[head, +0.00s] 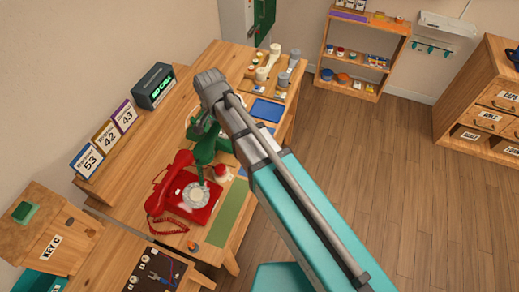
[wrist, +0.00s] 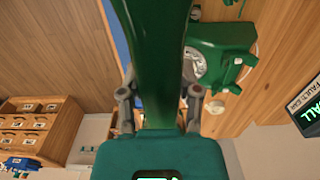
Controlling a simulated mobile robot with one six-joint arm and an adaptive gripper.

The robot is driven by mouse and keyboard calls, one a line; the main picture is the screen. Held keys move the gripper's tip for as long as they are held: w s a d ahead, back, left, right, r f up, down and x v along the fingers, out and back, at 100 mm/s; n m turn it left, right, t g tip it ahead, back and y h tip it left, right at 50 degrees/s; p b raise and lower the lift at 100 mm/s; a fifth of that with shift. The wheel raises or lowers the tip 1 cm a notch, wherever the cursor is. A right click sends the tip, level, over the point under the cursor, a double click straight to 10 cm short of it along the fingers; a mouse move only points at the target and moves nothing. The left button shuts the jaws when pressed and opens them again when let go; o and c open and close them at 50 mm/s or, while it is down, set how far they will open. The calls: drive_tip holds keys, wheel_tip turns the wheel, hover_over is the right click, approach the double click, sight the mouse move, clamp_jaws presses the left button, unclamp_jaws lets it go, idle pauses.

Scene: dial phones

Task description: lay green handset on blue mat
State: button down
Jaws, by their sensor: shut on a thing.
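My gripper (wrist: 160,95) is shut on the green handset (wrist: 155,50), which runs lengthwise between its fingers in the wrist view. In the head view the green handset (head: 205,150) hangs under my arm, near the red phone; the gripper itself is mostly hidden there. The green phone (wrist: 222,48) stands beside the handset in the wrist view, its dial partly covered. The blue mat (head: 267,110) lies flat and bare on the table, right of and beyond the handset. A blue strip in the wrist view, left of the handset, may be part of it.
A red phone (head: 192,195) with its handset on it stands in front, beside a green mat (head: 231,212). Number cards (head: 105,141) and a dark display box (head: 153,86) stand along the back ledge. Several small containers (head: 272,66) crowd the table's far end.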

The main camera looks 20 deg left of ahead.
drive_tip(key=shift+d, duration=0.1)
drive_tip(key=s+d+f+b, duration=0.1)
drive_tip(key=d+f+b, duration=0.3)
drive_tip(key=d, duration=0.4)
drive_tip(key=d+f+b, duration=0.4)
drive_tip(key=d, duration=0.4)
drive_tip(key=shift+s+f+b, duration=0.35)
drive_tip(key=shift+f+b, duration=0.05)
drive_tip(key=w+a+f+b, duration=0.2)
drive_tip(key=w+f+b, duration=0.1)
drive_tip(key=w, duration=0.1)
drive_tip(key=w+a+f+b, duration=0.2)
drive_tip(key=w+f+b, duration=0.1)
drive_tip(key=w, duration=0.1)
drive_tip(key=w+a+f+b, duration=0.2)
drive_tip(key=w+f+b, duration=0.1)
drive_tip(key=shift+w, duration=0.4)
drive_tip(key=shift+d, duration=0.1)
